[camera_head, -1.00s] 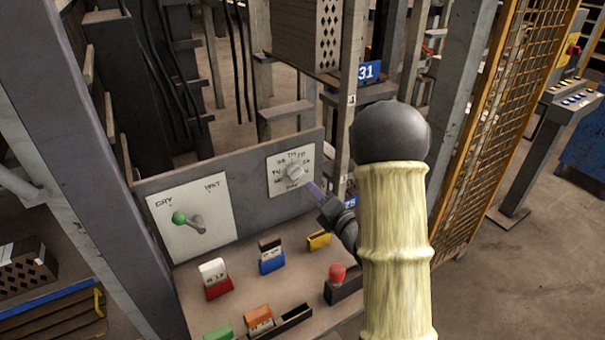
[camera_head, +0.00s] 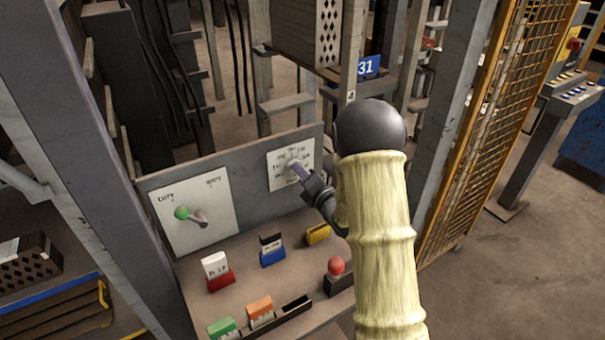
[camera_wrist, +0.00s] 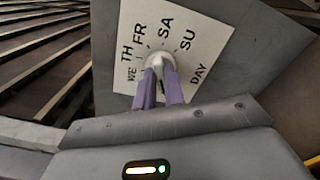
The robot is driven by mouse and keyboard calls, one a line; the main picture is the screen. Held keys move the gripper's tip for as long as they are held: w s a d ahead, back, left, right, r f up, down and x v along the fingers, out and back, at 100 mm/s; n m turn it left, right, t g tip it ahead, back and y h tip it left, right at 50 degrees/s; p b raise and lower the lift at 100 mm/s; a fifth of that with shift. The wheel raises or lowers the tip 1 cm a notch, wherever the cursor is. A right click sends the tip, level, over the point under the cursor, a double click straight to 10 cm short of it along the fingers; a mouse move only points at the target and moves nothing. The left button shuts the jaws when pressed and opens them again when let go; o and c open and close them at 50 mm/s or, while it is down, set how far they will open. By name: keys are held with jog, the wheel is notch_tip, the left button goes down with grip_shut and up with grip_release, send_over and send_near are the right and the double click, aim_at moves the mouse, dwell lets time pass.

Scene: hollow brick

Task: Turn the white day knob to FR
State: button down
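The white day knob (camera_wrist: 159,61) sits on a white square dial plate (camera_wrist: 195,30) with day letters around it. In the wrist view WE, TH, FR, SA, SU and DAY are readable; the lower part is hidden by my gripper. My gripper (camera_wrist: 159,72) has two purple fingers at the knob, one on each side of its raised grip. A narrow gap shows between the fingers; I cannot tell whether they press on the knob. Its pointing direction is unclear. In the head view the knob (camera_head: 292,163) is partly covered by my gripper (camera_head: 299,170).
Left of the dial is a lever with a green ball (camera_head: 181,213) on a white plate. On the panel below stand several coloured blocks and a red ball-topped lever (camera_head: 335,266). A grey post (camera_head: 452,110) and yellow mesh fence (camera_head: 495,130) stand to the right.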

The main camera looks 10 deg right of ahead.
jog(key=shift+f+m+b, duration=0.1)
jog(key=shift+m+b, duration=0.2)
jog(key=shift+b, duration=0.05)
jog(key=shift+s+a+f+m+b, duration=0.1)
jog(key=shift+m+b, duration=1.55)
jog(key=shift+m, duration=6.15)
jog(key=shift+a+f+m+b, duration=0.1)
jog(key=shift+m+b, duration=1.5)
jog(key=shift+m, duration=6.2)
jog(key=c, duration=1.5)
grip_release()
